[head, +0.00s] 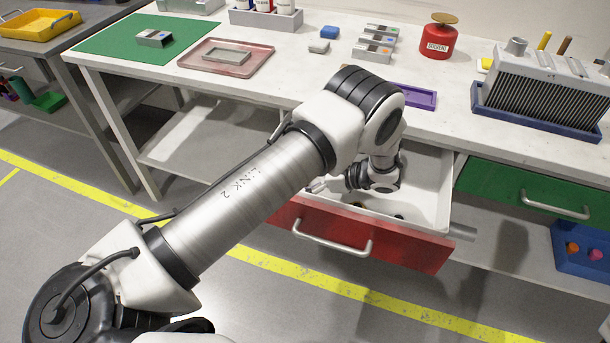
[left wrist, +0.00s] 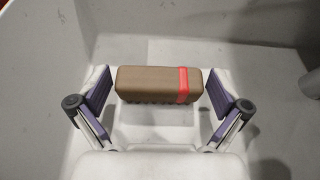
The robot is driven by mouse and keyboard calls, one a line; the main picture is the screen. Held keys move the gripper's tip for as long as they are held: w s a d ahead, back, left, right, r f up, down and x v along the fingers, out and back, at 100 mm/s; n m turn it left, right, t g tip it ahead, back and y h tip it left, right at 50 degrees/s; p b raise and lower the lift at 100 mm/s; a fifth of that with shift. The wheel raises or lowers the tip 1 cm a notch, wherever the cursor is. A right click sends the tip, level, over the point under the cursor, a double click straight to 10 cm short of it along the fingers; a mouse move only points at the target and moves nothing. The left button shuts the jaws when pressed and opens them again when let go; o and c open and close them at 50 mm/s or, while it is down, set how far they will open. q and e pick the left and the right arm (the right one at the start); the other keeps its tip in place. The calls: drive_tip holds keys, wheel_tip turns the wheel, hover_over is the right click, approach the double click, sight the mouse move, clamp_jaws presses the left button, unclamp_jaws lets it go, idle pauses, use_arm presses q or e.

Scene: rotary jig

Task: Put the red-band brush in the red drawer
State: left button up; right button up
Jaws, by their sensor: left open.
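The red drawer (head: 365,238) is pulled open under the bench, its white inside showing in the head view. My left arm reaches down into it. In the left wrist view, the brush (left wrist: 148,84), a brown block with a red band near its right end, lies on a pale floor with grey walls around. My left gripper (left wrist: 160,88) is open, with a purple-padded finger off each end of the brush. Gaps show at both ends. In the head view the brush and the fingertips are mostly hidden by my arm. My right gripper is not in view.
The white bench (head: 300,70) stands above the drawer. It holds a purple tray (head: 413,97), a radiator-like part (head: 545,85) in a blue tray, a red solvent can (head: 437,42) and a pink tray (head: 227,58). A shut green drawer (head: 530,190) is to the right.

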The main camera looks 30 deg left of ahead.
use_arm(q)
drive_tip(key=shift+r, duration=0.25)
drive_tip(key=v, duration=1.2)
drive_tip(key=shift+b, duration=0.3)
